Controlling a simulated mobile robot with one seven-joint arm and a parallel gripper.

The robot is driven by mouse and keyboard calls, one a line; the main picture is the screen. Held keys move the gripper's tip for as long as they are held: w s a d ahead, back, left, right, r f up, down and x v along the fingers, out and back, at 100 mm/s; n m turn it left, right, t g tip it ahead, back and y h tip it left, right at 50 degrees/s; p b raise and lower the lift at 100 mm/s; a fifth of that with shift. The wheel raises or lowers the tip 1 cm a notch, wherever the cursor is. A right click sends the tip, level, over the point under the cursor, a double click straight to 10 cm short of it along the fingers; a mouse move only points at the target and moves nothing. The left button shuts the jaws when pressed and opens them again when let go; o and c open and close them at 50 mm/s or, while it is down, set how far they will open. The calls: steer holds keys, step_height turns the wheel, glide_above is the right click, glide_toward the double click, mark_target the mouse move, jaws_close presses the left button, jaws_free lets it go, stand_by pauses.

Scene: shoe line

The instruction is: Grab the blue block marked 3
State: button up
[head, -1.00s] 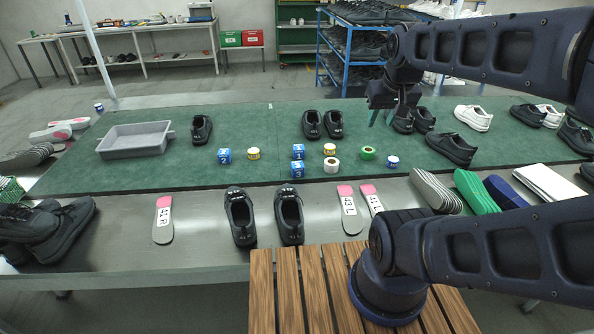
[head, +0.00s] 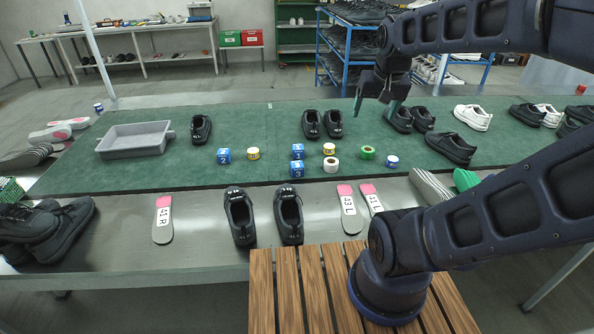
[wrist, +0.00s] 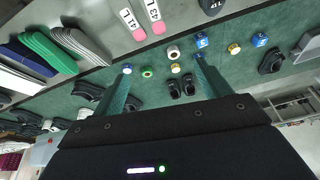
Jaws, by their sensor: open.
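Three blue blocks with white markings sit on the green mat in the head view. The digits are too small to read surely, so I cannot tell which is marked 3. My gripper (head: 376,106) is open and empty, above the mat to the right of and behind the blocks, fingers down. In the wrist view my gripper (wrist: 158,72) has its fingers wide apart, with blue blocks (wrist: 201,40) (wrist: 260,40) beyond the right finger.
Tape rolls in yellow (head: 329,149), white (head: 331,166), green (head: 367,152) and blue (head: 392,161) lie right of the paired blocks. Black shoes (head: 312,124) stand behind them. A grey tray (head: 104,150) is at the left. Mat between tray and blocks is mostly clear.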

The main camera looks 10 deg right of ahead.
steer(key=w+a+f+m+g, duration=0.1)
steer(key=w+a+f+m, duration=0.1)
steer(key=w, duration=0.5)
steer(key=w+a+f+m+g, duration=0.1)
steer(key=w+f+m, duration=0.15)
steer(key=w, duration=0.35)
steer(key=m+g+h, duration=0.2)
steer(key=m+h, duration=0.3)
steer(key=m, duration=0.6)
glide_above(297, 164)
steer(key=a, duration=0.3)
step_height(297, 164, down, 30)
steer(key=shift+y, duration=0.3)
steer(key=x, duration=1)
steer(key=shift+f, duration=0.15)
steer(key=c, duration=1.1)
